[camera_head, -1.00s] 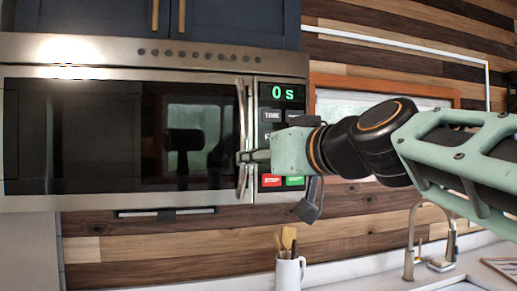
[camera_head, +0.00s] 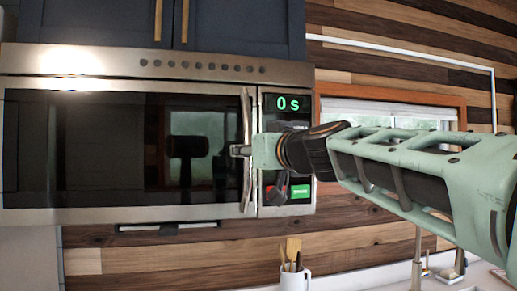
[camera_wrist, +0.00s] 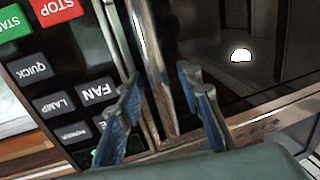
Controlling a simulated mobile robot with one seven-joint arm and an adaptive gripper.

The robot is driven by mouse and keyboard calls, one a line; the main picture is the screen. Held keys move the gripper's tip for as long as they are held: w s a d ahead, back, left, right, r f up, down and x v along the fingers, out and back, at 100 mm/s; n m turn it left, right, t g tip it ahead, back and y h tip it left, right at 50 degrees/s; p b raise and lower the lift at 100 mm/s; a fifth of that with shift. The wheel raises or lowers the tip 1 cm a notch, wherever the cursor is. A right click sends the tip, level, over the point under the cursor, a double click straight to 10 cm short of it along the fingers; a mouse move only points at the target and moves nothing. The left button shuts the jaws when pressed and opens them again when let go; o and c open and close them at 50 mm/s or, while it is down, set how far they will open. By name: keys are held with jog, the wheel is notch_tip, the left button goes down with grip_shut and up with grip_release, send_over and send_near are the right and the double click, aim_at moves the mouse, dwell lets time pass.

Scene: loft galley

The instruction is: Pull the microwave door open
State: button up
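The microwave (camera_head: 160,64) has a stainless body and a dark glass door (camera_head: 90,150), which is shut. Its upright metal handle (camera_head: 246,170) runs along the door's right edge. My gripper (camera_head: 240,151) is level with the middle of the handle, its fingertips at the bar. In the wrist view my gripper (camera_wrist: 160,80) has its two fingers apart, one on each side of the handle (camera_wrist: 152,60). A gap shows between the fingers and the bar, so no firm hold is visible. My gripper hides part of the control panel (camera_head: 287,125).
Dark cabinets (camera_head: 90,22) with brass handles are above the microwave. A white mug with wooden utensils (camera_head: 293,279) stands on the counter below. A window (camera_head: 385,112) and tap (camera_head: 417,260) are to the right. The space before the door's left part looks clear.

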jog(key=shift+w+a, duration=0.1)
jog(key=shift+w, duration=0.15)
jog(key=shift+c, duration=0.5)
grip_shut()
